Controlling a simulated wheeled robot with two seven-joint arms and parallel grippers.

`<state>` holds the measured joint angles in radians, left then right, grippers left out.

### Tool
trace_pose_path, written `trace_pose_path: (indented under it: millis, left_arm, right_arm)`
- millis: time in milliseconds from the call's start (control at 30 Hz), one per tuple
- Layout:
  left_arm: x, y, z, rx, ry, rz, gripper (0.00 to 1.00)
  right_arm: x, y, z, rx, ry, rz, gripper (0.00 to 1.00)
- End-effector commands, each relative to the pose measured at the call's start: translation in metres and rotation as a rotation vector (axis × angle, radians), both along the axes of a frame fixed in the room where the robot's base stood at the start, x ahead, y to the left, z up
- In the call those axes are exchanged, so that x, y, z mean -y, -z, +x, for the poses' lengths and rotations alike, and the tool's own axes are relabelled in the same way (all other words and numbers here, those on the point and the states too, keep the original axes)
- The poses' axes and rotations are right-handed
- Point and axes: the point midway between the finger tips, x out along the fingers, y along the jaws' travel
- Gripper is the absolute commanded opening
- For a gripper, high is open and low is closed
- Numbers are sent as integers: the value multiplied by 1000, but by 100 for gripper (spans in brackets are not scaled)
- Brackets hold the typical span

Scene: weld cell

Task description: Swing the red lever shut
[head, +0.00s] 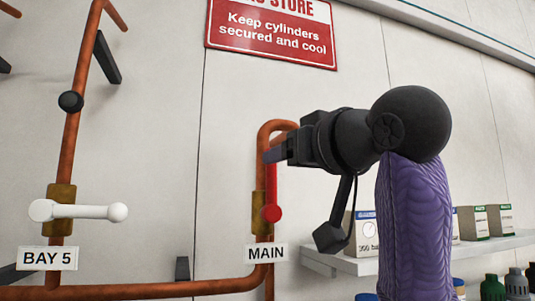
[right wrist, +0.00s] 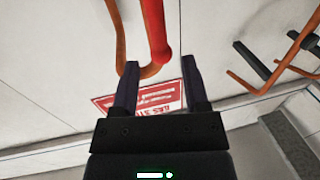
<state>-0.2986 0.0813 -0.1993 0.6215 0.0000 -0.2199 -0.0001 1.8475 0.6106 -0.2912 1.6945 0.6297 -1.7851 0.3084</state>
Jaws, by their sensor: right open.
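The red lever (head: 271,190) stands upright along the copper pipe above the MAIN label (head: 267,253), with its round red hub at the lower end. My right gripper (head: 274,154) is at the lever's upper end, coming in from the right, and partly covers it. In the right wrist view the red lever (right wrist: 153,25) comes in from the top. Its rounded tip lies in line with the gap between the open fingers of my right gripper (right wrist: 160,66), close to the fingertips. No contact can be made out. My left gripper is not in view.
A white lever (head: 85,212) lies horizontally across the BAY 5 pipe (head: 67,150) at left. Copper pipe runs along the bottom. A shelf (head: 345,263) with boxes is at right, behind my arm. A red sign (head: 272,32) hangs above.

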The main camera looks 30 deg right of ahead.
Motion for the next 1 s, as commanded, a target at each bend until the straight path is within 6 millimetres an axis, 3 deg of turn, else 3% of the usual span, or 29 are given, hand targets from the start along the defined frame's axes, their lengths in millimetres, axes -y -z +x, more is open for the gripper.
trace_pose_path:
  millis: [33, 200, 533, 800, 1000]
  left_arm:
    - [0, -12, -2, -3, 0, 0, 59]
    - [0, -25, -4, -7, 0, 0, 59]
    - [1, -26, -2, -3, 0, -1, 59]
    - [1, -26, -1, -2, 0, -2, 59]
    - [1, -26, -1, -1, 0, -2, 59]
  right_arm:
    - [1, -5, 12, -6, 1, 0, 58]
    - [2, -4, 42, -3, 1, 0, 58]
    - [2, 0, 51, 1, 0, -1, 58]
    - [2, 0, 50, 1, 0, -1, 3]
    - [2, 0, 50, 1, 0, -1, 0]
